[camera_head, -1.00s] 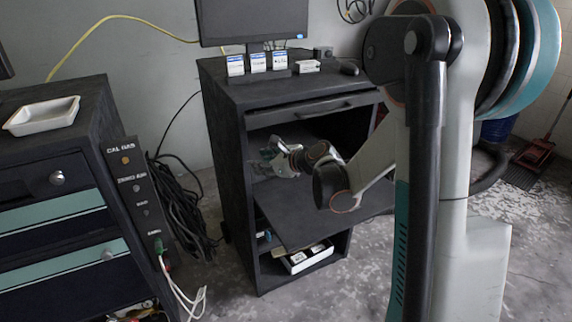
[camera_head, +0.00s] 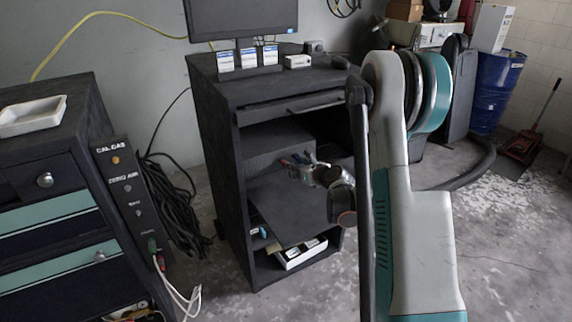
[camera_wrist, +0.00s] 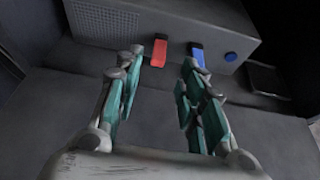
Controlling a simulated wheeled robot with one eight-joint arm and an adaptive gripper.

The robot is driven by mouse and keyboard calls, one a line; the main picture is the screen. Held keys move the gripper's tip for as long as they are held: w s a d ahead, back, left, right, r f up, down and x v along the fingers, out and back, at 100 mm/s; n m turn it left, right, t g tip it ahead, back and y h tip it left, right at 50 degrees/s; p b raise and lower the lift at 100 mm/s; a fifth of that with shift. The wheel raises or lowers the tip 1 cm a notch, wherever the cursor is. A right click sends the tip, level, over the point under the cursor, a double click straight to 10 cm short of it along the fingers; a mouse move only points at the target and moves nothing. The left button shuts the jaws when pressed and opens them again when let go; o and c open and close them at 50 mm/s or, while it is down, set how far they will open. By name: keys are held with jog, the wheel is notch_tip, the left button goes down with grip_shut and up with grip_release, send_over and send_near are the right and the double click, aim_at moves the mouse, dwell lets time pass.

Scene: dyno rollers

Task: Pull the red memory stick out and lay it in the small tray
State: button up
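The red memory stick (camera_wrist: 159,53) sticks out from the front of a grey box (camera_wrist: 190,22) in the wrist view. A blue stick (camera_wrist: 198,54) stands out from the same box to its right. My gripper (camera_wrist: 163,64) is open in front of the box, its fingers spread with nothing held. The red stick shows between the fingertips, close to the left one; I cannot tell whether they touch. In the head view my gripper (camera_head: 302,170) is inside the dark cabinet. The small white tray (camera_head: 32,122) lies empty on top of the left cabinet.
The dark cabinet (camera_head: 225,185) has a side wall and a shelf above around my gripper, and a sloping dark panel (camera_head: 290,208) below it. A round blue button (camera_wrist: 231,57) is right of the sticks. Cables (camera_head: 180,205) hang between the cabinets.

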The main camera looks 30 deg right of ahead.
jog(key=shift+x, duration=4.5)
grip_shut()
jog(key=shift+s, duration=0.2)
jog(key=shift+s, duration=2.75)
